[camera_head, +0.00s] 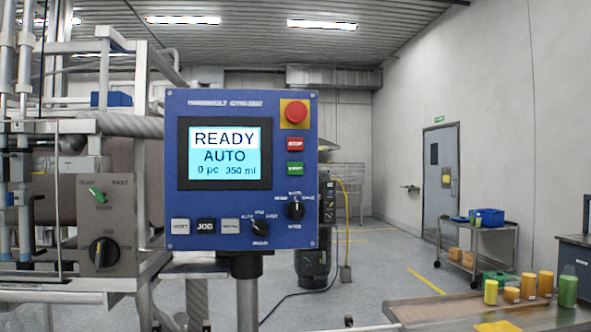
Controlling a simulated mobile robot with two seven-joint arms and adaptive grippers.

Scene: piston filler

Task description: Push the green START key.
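A red emergency mushroom button (295,112) on a yellow plate sits above both. The lit screen (224,153) reads READY, AUTO, 0 pc, 350 ml. Neither of my grippers shows in this view, and nothing covers the green key.
Below the screen are several keys and two black rotary knobs (295,210). Filler machinery with a grey switch box (108,222) stands at the left. A table (440,312) with filled jars (568,290) is at the lower right. A cart (470,255) stands behind it. The space before the panel looks clear.

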